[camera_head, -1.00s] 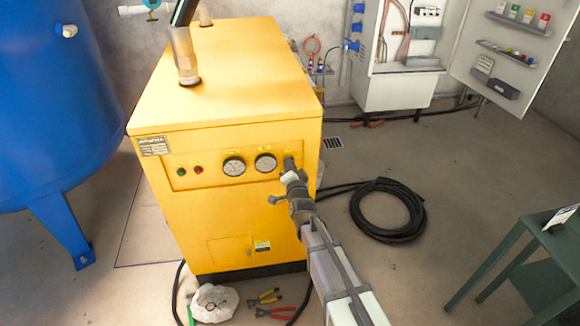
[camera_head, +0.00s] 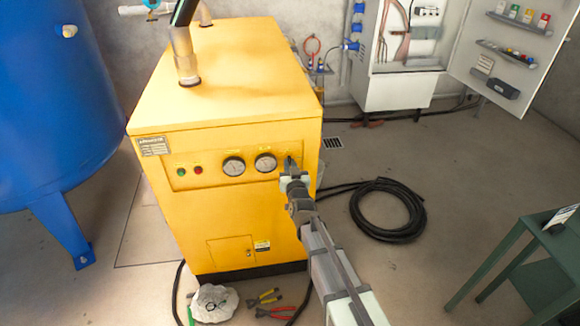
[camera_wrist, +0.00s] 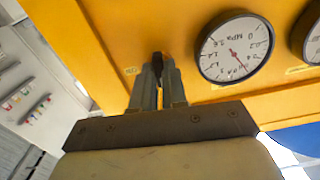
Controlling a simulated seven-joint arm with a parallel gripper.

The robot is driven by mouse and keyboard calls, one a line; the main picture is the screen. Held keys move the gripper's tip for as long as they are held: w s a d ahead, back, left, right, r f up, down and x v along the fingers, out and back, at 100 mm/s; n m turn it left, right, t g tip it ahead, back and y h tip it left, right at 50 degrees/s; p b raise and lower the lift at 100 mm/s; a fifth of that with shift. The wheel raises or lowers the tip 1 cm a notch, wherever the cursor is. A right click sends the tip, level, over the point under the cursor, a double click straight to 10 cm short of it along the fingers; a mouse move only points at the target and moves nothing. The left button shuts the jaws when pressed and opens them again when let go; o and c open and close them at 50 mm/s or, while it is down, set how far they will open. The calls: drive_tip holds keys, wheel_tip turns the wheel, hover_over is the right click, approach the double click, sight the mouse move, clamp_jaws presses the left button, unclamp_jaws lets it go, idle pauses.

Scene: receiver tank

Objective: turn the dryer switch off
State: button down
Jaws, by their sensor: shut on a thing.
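The yellow dryer cabinet (camera_head: 225,225) stands in the middle of the head view. Its front panel carries two round gauges, and the dark dryer switch (camera_head: 289,161) is to the right of them. My gripper (camera_head: 291,171) is at the switch, in front of the panel's right end. In the wrist view my gripper (camera_wrist: 158,74) has its two fingers close together with the small dark switch (camera_wrist: 157,59) between their tips. The fingers hide most of the switch, so its exact setting cannot be read.
The left gauge (camera_head: 233,166) and right gauge (camera_head: 265,162) sit close beside the switch. A blue tank (camera_head: 50,120) stands at the left. A coiled black hose (camera_head: 390,210) and pliers (camera_head: 272,312) lie on the floor. A green table (camera_head: 520,250) is at the right.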

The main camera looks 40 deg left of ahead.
drive_tip(key=shift+n, duration=0.6)
drive_tip(key=c, duration=1.2)
unclamp_jaws()
drive_tip(key=shift+o, duration=0.2)
drive_tip(key=shift+s+d, duration=0.1)
drive_tip(key=v, duration=1.3)
drive_tip(key=shift+s+d, duration=0.15)
drive_tip(key=shift+s, duration=0.05)
